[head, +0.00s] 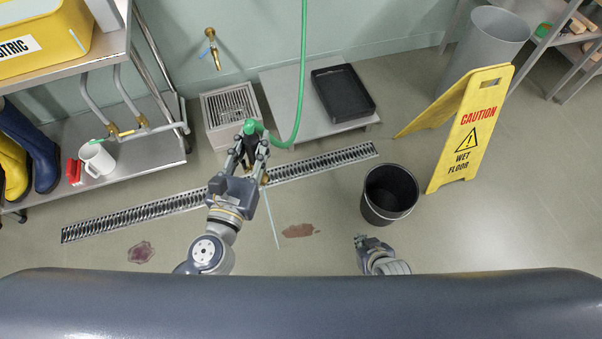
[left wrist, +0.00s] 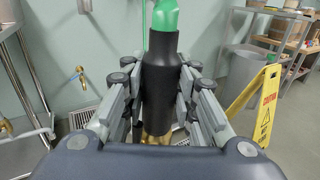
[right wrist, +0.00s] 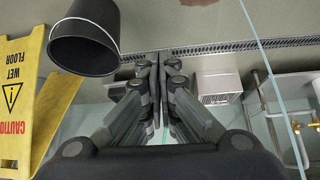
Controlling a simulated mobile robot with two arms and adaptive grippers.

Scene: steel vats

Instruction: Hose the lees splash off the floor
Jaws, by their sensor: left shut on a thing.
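Two reddish-brown splashes lie on the floor: one (head: 300,230) right of centre, one (head: 141,252) at the lower left. My left gripper (head: 250,150) is shut on the black spray nozzle (left wrist: 160,85), which has a green top and a brass tip. The green hose (head: 302,70) runs up from it. A thin pale jet (head: 271,218) slants from the nozzle down to the floor, just left of the right-hand splash. My right gripper (head: 364,243) is low, near the black bucket; in the right wrist view its fingers (right wrist: 158,70) are together and empty.
The black bucket (head: 389,194) and yellow wet-floor sign (head: 465,130) stand right of the splashes. A drain grate (head: 320,163) crosses the floor behind them. A steel rack (head: 150,140) with a mug (head: 97,159) is at left. A low platform (head: 290,95) holds a black tray (head: 342,93).

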